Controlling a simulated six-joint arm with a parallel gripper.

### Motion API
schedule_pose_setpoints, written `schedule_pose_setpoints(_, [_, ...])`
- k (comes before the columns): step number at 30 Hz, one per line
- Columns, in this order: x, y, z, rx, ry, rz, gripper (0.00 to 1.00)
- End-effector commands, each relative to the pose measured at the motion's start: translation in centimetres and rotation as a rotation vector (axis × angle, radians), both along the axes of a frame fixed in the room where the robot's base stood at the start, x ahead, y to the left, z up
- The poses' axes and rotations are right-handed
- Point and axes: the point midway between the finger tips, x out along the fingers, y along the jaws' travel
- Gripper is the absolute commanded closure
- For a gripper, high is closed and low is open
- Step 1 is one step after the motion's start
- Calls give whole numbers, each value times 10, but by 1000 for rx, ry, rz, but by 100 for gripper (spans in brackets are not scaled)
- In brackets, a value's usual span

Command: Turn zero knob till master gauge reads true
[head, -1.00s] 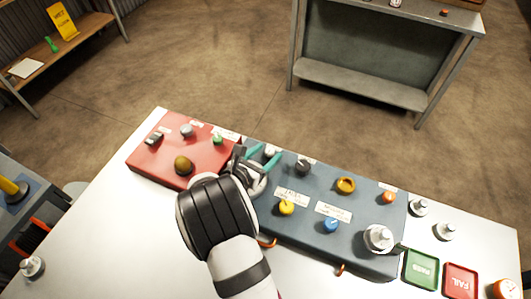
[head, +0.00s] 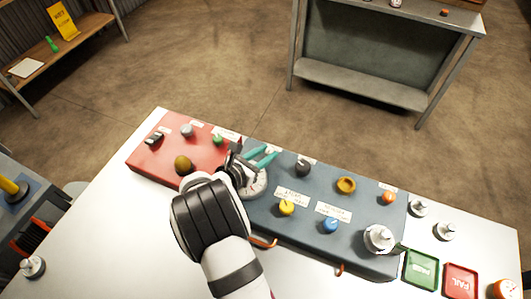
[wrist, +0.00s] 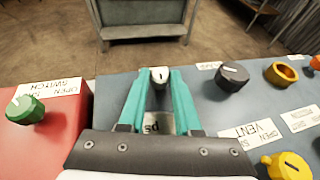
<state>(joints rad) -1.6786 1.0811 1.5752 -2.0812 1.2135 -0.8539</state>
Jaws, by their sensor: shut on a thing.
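My gripper (head: 265,155) has teal fingers and is over the left end of the blue-grey panel. In the wrist view my gripper (wrist: 161,84) is shut on a small pale grey knob with a dark mark (wrist: 159,75), taken to be the zero knob. A white gauge face with "psi" (wrist: 159,123) shows between the fingers, in front of the knob. Its pale rim (head: 257,188) shows beside my wrist in the head view. My fingers and wrist cover most of the dial, so its needle and reading cannot be seen.
A dark knob (head: 303,168), brass ring (head: 346,185), yellow knob (head: 287,207) and blue knob (head: 330,225) stand on the panel to the right. The red panel (head: 150,168) with a green knob (head: 218,139) adjoins on the left. Green (head: 421,269) and red trays (head: 461,281) lie far right.

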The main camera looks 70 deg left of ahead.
Motion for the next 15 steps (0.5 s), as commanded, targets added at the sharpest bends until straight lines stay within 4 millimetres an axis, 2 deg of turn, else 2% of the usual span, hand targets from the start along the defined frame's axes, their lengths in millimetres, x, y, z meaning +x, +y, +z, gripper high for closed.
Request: schedule_pose_setpoints(15, [-3, 7, -1, 1, 1, -341, 100])
